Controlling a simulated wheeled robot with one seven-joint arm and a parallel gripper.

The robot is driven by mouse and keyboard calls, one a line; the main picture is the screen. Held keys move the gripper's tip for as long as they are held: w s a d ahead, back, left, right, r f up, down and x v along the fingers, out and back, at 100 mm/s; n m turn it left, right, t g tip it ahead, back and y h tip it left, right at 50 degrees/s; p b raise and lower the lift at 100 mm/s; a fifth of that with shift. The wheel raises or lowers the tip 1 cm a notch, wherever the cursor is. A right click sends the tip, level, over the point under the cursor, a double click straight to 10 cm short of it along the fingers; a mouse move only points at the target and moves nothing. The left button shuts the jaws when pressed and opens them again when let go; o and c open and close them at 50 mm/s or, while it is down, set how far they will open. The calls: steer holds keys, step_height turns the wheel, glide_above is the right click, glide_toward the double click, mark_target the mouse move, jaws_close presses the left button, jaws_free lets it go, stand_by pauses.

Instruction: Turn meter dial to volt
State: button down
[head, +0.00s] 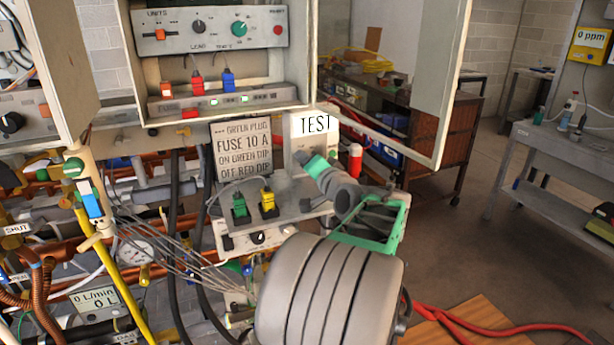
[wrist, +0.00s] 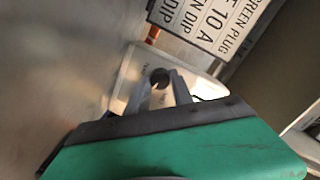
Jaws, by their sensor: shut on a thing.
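A pale box labelled TEST (head: 298,128) stands right of the printed sign in the head view. It appears to be the meter. My gripper (head: 305,157) reaches its front from the lower right, and its green body hides part of the face. In the wrist view my gripper (wrist: 160,88) has its two grey fingers on either side of a dark round dial (wrist: 160,76) on a pale plate (wrist: 128,80). The fingers are shut on the dial. The dial's markings and pointer are too blurred to read, and the dial is hidden in the head view.
The printed sign (head: 240,150) stands close left of the meter; it also shows in the wrist view (wrist: 205,20). A grey unit (head: 275,236) with green and yellow plugs lies below. An open cabinet door (head: 452,70) hangs at the right. Pipes and cables crowd the left.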

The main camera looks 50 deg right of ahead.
steer(key=n+b, duration=0.2)
steer(key=b, duration=0.2)
steer(key=f+n+b, duration=0.1)
steer(key=n+b, duration=0.2)
steer(key=shift+h+b, duration=0.4)
steer(key=n+b, duration=0.1)
steer(key=b, duration=0.1)
steer(key=n+b, duration=0.2)
steer(key=shift+r+g, duration=0.2)
steer(key=shift+g, duration=0.1)
steer(key=shift+r+n+b, duration=0.15)
steer(key=shift+n+b, duration=0.15)
steer(key=shift+b, duration=0.05)
steer(key=c, duration=1.1)
jaws_free()
steer(key=shift+s+a+r, duration=0.1)
steer(key=v, duration=0.7)
steer(key=shift+s+a, duration=0.2)
